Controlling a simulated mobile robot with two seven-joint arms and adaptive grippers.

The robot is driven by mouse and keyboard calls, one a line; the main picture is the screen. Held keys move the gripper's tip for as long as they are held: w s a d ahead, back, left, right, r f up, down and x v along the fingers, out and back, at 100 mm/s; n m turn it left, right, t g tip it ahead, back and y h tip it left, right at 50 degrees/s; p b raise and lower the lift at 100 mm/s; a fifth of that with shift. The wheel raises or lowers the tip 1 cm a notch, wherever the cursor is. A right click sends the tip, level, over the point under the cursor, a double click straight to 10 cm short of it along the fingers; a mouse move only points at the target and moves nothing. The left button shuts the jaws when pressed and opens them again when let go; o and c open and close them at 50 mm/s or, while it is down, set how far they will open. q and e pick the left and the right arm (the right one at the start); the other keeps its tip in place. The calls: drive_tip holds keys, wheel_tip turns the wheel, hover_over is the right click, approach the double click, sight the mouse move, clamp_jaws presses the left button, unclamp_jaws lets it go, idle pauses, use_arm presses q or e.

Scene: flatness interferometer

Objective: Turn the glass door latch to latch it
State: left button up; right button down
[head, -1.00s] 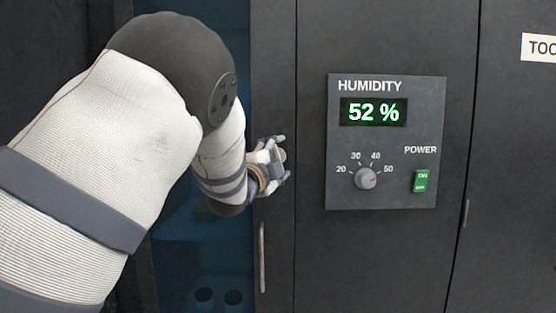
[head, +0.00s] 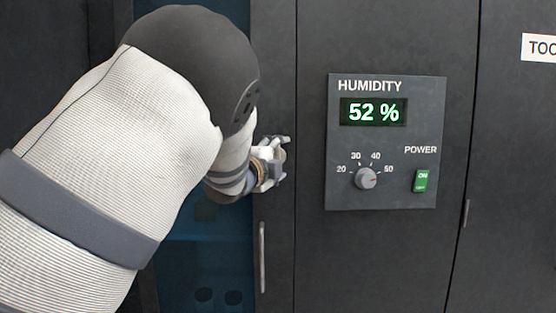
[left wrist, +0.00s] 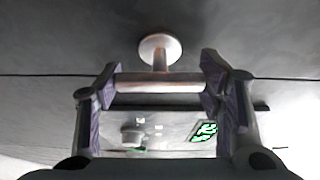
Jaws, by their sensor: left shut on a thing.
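The glass door latch shows in the left wrist view as a round pale base with a short stem and a crossbar (left wrist: 160,83). My left gripper (left wrist: 160,88) has one finger at each end of the crossbar and is shut on it. In the head view, my left gripper (head: 275,160) is at the dark door frame (head: 272,225), just left of the humidity panel, and mostly covers the latch. The blue-tinted glass door (head: 205,265) is partly hidden behind my left arm. My right gripper is not in view.
The humidity panel (head: 386,190) reads 52 % and carries a dial knob (head: 366,178) and a green power switch (head: 421,181). A slim vertical handle (head: 262,257) sits below my left gripper. A white label (head: 541,48) is at the far right.

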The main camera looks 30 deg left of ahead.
use_arm(q)
drive_tip(key=o, duration=1.1)
drive_tip(key=shift+o, duration=0.2)
drive_tip(key=shift+s, duration=0.1)
drive_tip(key=s+d, duration=0.2)
drive_tip(key=s, duration=0.9)
drive_tip(key=shift+s, duration=0.3)
drive_tip(key=shift+f, duration=0.1)
